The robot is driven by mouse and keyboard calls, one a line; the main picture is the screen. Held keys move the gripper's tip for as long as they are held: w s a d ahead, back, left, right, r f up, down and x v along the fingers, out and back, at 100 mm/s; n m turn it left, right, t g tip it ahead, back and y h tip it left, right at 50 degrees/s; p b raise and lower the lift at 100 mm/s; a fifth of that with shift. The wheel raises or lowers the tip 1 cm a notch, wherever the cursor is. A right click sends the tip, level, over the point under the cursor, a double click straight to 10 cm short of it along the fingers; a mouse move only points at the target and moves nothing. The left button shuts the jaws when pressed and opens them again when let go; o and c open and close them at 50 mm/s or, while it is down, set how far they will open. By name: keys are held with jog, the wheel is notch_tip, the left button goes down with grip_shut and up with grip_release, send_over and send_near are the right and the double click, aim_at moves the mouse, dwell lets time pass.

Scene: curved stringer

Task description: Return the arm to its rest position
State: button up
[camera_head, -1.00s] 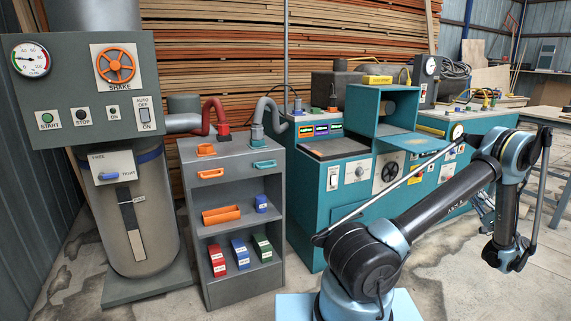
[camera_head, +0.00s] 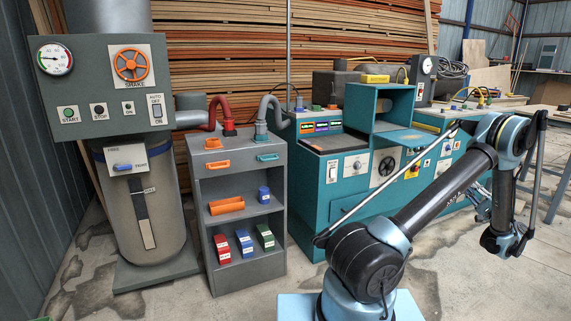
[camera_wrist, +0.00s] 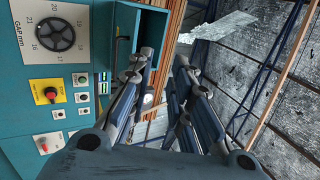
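My arm is folded on the right of the head view, with the forearm sloping up to the right and the end hanging down. My gripper (camera_wrist: 164,62) shows in the wrist view as two dark blue linkage fingers with a gap between them. It is open and I see nothing held. In the head view the end of the arm (camera_head: 503,240) hangs clear of the teal machine, above the floor, and its fingers are too small to read there.
A grey tank with a control panel (camera_head: 100,125) stands at the left. A teal machine (camera_head: 320,225) stands behind my arm. Concrete floor (camera_head: 480,290) is open at the right front.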

jog(key=w+a+r+n+g, duration=0.1)
jog(key=w+a+r+g, duration=0.2)
jog(key=a, duration=0.4)
jog(key=w+a+r+g+y, duration=0.1)
jog(key=w+a+r, duration=0.2)
jog(key=w+a, duration=0.25)
jog(key=w+a+r+n+g, duration=0.1)
jog(key=w+a+r+g, duration=0.2)
jog(key=a, duration=0.5)
jog(key=s+a+r+n+g, duration=0.1)
jog(key=a+r+g, duration=0.15)
jog(key=a, duration=0.85)
jog(key=a+r+n+g, duration=0.1)
jog(key=a+n+g, duration=0.15)
jog(key=a, duration=0.75)
jog(key=s+a+f+n+g+h, duration=0.2)
jog(key=s+a+g, duration=0.1)
jog(key=s+a, duration=0.6)
jog(key=s+a+f+n+g+h, duration=0.1)
jog(key=s+a+f+g+h, duration=0.15)
jog(key=s+a, duration=0.65)
jog(key=s+f+n+h, duration=0.2)
jog(key=s+f, duration=0.3)
jog(key=s, duration=0.4)
jog(key=s+d+f+n+g+h, duration=0.1)
jog(key=s+f+n+h, duration=0.2)
jog(key=s, duration=0.7)
jog(key=shift+f+h, duration=0.65)
jog(key=shift+f, duration=0.2)
